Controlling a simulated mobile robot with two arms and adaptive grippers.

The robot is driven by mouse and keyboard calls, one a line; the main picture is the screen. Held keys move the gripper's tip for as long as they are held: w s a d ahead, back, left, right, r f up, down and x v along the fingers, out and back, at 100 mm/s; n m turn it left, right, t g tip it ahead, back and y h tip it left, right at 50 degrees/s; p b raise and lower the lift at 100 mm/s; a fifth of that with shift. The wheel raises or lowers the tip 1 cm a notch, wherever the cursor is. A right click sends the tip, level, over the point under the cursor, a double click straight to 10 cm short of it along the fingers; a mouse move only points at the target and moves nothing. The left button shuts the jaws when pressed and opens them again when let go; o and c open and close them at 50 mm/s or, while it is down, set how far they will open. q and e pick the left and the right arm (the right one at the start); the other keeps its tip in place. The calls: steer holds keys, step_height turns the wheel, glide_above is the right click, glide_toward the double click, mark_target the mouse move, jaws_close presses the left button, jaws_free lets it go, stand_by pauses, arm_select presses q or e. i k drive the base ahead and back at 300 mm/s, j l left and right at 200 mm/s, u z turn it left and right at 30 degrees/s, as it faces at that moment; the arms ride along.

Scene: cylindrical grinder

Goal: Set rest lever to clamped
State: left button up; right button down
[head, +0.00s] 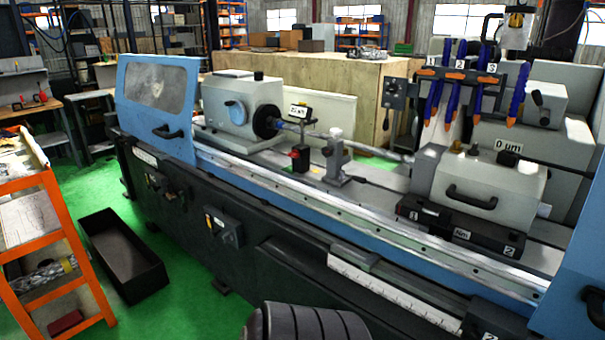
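The cylindrical grinder runs across the view. A grey rest (336,158) stands on its table, below the long workpiece shaft (385,151). A small dark lever (372,184) sticks out to the right from the foot of this rest; it looks like the rest lever and lies low and nearly flat. I cannot tell from this distance whether it is clamped. Neither gripper is in view. A dark ribbed part at the bottom edge looks like my own body.
The headstock (232,108) is left of the rest and the tailstock (488,185) right. A red-and-black block (299,158) sits close left of the rest. Blue hoses (458,88) hang at the right. A black bin (122,254) and orange shelf (62,228) stand left on green floor.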

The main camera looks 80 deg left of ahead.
mark_target(358, 179)
steer(key=u, duration=2.25)
steer(key=j+u, duration=0.2)
steer(key=i+j, duration=0.15)
steer(key=j, duration=0.2)
steer(key=i+j, duration=0.1)
steer(key=j, duration=0.3)
steer(key=i+j+u, duration=0.1)
steer(key=j, duration=0.25)
steer(key=i, duration=0.05)
